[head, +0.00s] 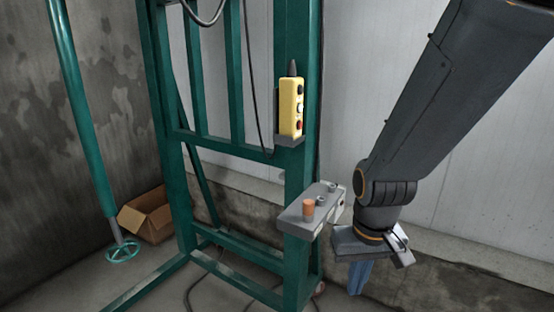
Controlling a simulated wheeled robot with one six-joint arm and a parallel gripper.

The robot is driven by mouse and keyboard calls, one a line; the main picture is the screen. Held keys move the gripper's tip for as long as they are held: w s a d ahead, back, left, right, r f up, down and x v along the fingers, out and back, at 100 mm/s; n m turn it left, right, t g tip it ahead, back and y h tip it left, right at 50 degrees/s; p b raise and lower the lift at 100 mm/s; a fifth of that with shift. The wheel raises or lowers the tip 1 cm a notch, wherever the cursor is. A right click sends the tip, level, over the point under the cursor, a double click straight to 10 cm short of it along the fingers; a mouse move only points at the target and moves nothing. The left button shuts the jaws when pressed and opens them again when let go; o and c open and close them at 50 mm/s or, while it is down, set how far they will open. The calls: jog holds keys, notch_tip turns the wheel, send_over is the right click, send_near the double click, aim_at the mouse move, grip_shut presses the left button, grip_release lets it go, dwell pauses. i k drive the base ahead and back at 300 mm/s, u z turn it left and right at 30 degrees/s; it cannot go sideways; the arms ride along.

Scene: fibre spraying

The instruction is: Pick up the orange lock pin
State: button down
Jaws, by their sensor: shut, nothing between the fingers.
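The orange lock pin (308,208) stands upright on a small grey shelf (292,216) fixed to the green frame's front post. My gripper (359,278) hangs to the right of the shelf and lower than the pin in the picture, pointing down. Its blue fingers are together with nothing between them. The gripper is apart from the pin.
Small grey fittings (331,187) stand on the shelf behind the pin. A yellow control box (291,107) hangs on the green frame (298,185) above. An open cardboard box (148,216) and cables lie on the floor. The white wall (450,190) is behind my arm.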

aim_at(308, 203)
jog(key=z, duration=1.4)
jog(key=i, duration=1.6)
jog(key=u, duration=2.15)
